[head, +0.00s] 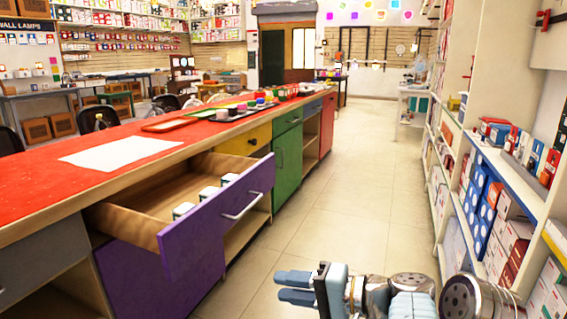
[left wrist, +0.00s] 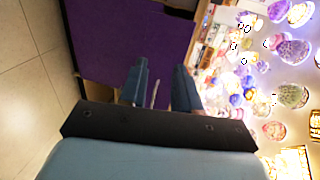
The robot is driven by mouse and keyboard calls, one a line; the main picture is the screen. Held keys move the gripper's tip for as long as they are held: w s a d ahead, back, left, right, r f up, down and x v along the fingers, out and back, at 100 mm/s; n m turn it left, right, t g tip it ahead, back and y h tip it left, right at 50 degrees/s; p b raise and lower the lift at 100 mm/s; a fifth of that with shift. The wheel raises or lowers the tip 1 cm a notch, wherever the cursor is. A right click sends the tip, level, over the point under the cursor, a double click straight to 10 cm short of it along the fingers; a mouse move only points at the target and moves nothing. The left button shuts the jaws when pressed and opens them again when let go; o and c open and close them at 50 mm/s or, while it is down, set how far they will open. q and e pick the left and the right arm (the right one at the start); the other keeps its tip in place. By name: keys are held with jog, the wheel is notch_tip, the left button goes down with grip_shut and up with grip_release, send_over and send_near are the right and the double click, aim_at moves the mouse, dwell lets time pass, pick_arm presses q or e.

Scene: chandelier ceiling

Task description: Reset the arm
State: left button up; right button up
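My left gripper (head: 280,286) is low in the head view, over the aisle floor, with its two blue fingers pointing left. In the left wrist view the fingers (left wrist: 161,66) stand apart with nothing held between them. The purple drawer (head: 215,228) is pulled out of the counter, and a clear gap separates it from the gripper in the head view. Its pale handle (head: 242,206) is free of the fingers. Several small white boxes (head: 208,193) stand inside the drawer. Purple panelling (left wrist: 115,40) also fills the upper middle of the left wrist view. My right gripper does not show.
The red-topped counter (head: 40,165) runs along the left, with a white sheet (head: 120,153) and coloured trays (head: 170,124) on it. Shelves of boxed goods (head: 500,175) line the right. The tiled aisle (head: 350,180) between them is clear ahead.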

pick_arm(q)
jog(key=a+f+m+g+h, duration=0.15)
jog(key=a+f, duration=0.35)
jog(key=f, duration=0.5)
jog(key=w+a+f+g+h, duration=0.1)
jog(key=a+f+g+h, duration=0.2)
jog(key=f, duration=0.8)
jog(key=a+f+m+g+h, duration=0.1)
jog(key=a+f+h, duration=0.1)
jog(key=a+f, duration=0.6)
jog(key=s+d+f+n+h, duration=0.3)
jog(key=s+f+n+h, duration=0.5)
jog(key=s+f+h, duration=0.4)
jog(key=shift+s+f+n+p, duration=0.35)
jog(key=shift+s+f, duration=1.3)
jog(key=shift+f, duration=0.1)
jog(key=shift+t, duration=0.25)
